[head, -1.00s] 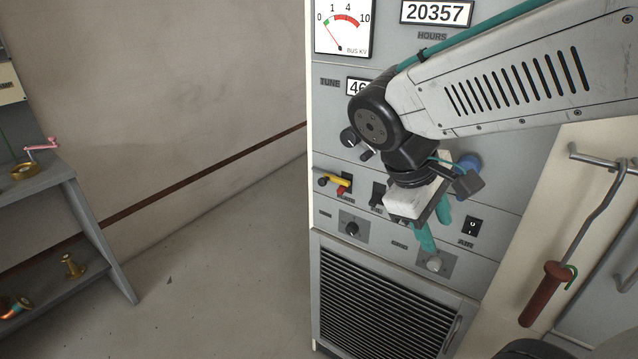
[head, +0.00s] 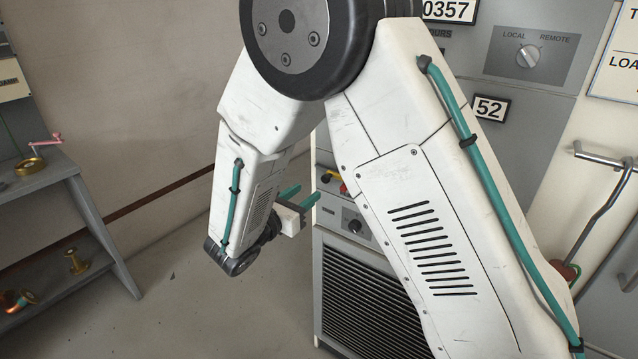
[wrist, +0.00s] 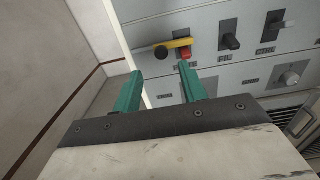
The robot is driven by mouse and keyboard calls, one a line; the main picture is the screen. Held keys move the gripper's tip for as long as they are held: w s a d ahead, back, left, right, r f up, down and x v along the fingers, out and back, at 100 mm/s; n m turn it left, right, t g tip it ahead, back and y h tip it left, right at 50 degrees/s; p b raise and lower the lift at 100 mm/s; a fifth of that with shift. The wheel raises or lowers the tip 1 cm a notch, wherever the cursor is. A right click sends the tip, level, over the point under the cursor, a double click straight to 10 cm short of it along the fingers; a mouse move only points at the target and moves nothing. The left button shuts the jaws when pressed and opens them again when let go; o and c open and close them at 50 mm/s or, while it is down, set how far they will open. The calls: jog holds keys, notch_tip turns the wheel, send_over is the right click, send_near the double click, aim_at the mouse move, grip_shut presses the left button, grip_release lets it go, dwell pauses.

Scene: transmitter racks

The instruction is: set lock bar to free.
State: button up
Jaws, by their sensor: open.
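A yellow bar (wrist: 168,44), which looks like the lock bar, lies nearly level across the grey panel in the wrist view. A black knob (wrist: 161,54) is at its left end, and a red part (wrist: 185,54) is under its right end. In the head view the bar (head: 330,176) shows only partly, beside my arm. My gripper (wrist: 161,73) is open and empty, its two teal fingers pointing at the panel just below the bar, apart from it. In the head view the gripper (head: 302,196) is at the cabinet's left edge. The bar's label is too small to read.
A louvred grille (head: 365,295) is below the panel. A grey shelf (head: 45,190) with brass parts stands at the left. The floor between is clear.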

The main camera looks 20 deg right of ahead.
aim_at(324, 179)
jog(key=x, duration=0.7)
